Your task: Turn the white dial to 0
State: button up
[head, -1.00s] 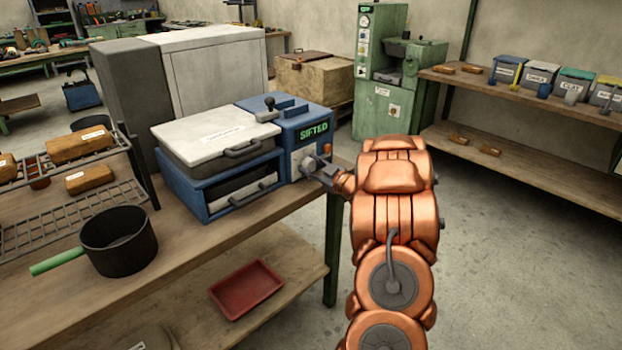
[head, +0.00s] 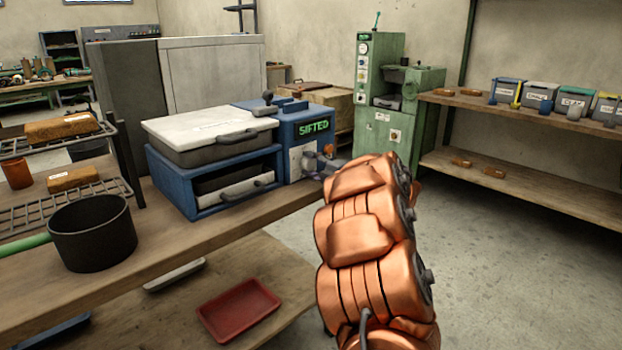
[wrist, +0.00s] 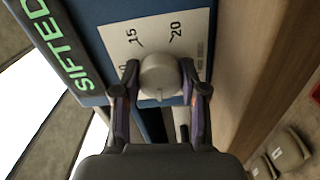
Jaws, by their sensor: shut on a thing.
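The white dial (wrist: 160,78) sits on a pale scale plate on the blue machine's front in the wrist view. The scale figures 15 and 20 show, with another partly cut off at the left. A short dark mark shows on the dial's lower edge in that picture; I cannot tell which figure it matches. My gripper (wrist: 160,73) is shut on the dial, one finger on each side. In the head view the blue machine (head: 263,125) shows a green SIFTED sign (head: 313,127); my copper arm partly hides the gripper and dial.
The machine stands on a wooden bench (head: 232,225) with a black pot (head: 93,235) and a wire rack (head: 70,200). A red tray (head: 238,308) lies on the lower shelf. A green machine (head: 382,125) and a shelf of bins (head: 540,95) stand behind, with open floor between.

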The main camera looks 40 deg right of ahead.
jog(key=n+b, duration=0.1)
jog(key=b, duration=0.1)
jog(key=n+b, duration=0.1)
jog(key=n, duration=0.1)
jog(key=n+b, duration=0.2)
jog(key=shift+f+b, duration=0.3)
jog(key=shift+r+n+b, duration=0.25)
jog(key=shift+n+b, duration=1)
jog(key=shift+n, duration=0.25)
jog(key=o, duration=1.1)
jog(key=shift+o, duration=0.2)
jog(key=s, duration=1.2)
jog(key=shift+a, duration=0.15)
jog(key=shift+r, duration=0.1)
